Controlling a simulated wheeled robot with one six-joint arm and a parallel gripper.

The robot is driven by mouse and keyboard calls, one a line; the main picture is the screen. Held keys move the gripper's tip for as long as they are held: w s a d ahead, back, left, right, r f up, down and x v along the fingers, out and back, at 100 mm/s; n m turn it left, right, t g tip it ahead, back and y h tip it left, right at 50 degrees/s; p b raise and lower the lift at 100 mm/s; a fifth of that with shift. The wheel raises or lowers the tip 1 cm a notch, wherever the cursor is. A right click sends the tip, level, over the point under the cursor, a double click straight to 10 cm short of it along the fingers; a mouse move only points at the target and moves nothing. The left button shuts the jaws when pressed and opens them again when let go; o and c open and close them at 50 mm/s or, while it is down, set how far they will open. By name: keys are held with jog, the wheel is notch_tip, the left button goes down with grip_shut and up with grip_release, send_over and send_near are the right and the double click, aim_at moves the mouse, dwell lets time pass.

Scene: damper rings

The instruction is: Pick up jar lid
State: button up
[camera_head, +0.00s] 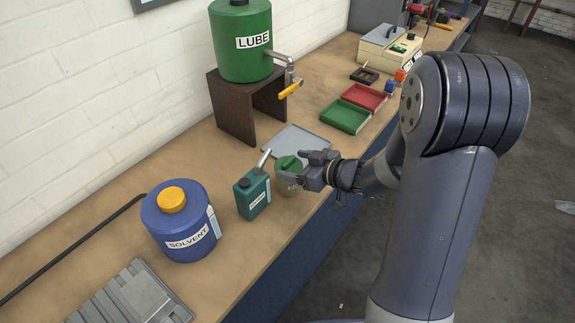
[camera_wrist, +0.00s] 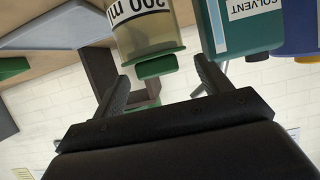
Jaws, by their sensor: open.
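The green jar lid (camera_head: 288,163) sits on a clear jar (camera_head: 287,186) holding yellowish content, upright on the bench. My gripper (camera_head: 299,165) is at the lid's height, reaching in from the right. Its fingers (camera_wrist: 162,76) are spread wide, one on each side of the lid, with visible gaps. Nothing is held. In the head view a finger partly covers the jar's upper part.
A teal solvent can (camera_head: 252,194) with a spout stands close left of the jar. A blue solvent drum (camera_head: 182,222) is further left. A grey tray (camera_head: 297,140) lies behind the jar. Green (camera_head: 345,117) and red (camera_head: 364,97) trays lie further along the bench.

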aim_at(291, 162)
jog(key=x, duration=0.4)
jog(key=shift+w+a+r+p, duration=0.1)
jog(key=shift+w+a+p, duration=0.2)
jog(key=shift+w, duration=0.1)
jog(key=shift+s+d, duration=0.1)
jog(key=c, duration=1)
